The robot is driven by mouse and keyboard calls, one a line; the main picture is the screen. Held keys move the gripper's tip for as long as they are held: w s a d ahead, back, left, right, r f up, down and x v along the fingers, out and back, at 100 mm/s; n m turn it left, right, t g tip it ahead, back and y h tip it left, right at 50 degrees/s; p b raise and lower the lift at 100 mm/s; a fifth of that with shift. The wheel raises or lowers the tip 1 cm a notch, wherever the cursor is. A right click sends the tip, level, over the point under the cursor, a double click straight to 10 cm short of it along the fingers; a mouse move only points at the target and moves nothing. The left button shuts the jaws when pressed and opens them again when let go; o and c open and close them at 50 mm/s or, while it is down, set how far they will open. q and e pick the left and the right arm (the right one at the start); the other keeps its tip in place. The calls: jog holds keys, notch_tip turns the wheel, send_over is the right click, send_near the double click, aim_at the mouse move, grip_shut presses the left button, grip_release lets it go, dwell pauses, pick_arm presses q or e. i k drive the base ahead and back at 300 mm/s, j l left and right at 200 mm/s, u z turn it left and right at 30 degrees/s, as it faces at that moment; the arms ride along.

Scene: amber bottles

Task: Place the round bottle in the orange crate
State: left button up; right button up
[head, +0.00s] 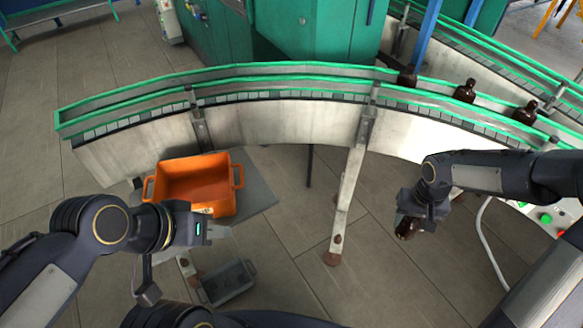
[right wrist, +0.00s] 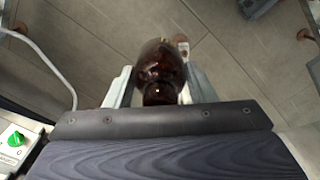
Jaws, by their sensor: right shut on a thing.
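A brown round bottle (right wrist: 160,65) is between the two fingers of my right gripper (right wrist: 158,88), which is shut on it. In the head view the bottle (head: 408,230) hangs below the right gripper (head: 410,213), over open floor in front of the conveyor. The orange crate (head: 228,190) stands on a grey base at the left, and its visible inside looks empty. My left gripper (head: 218,232) is just in front of the crate's near right corner. Its fingers are small and seen from the side, so its opening is unclear.
A curved conveyor (head: 280,118) with green rails runs behind. Several brown bottles (head: 465,91) stand at its right part. A conveyor leg (head: 347,200) stands between crate and right gripper. A grey bin (head: 228,283) is low in front. A control panel (head: 545,215) is at right.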

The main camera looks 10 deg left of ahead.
aim_at(199, 196)
jog(key=j+u, duration=0.3)
jog(key=j, duration=0.55)
jog(key=j+u, duration=0.3)
jog(key=j, duration=0.5)
jog(key=i+j+u, duration=0.25)
jog(key=i+j, duration=0.1)
jog(key=j, duration=0.05)
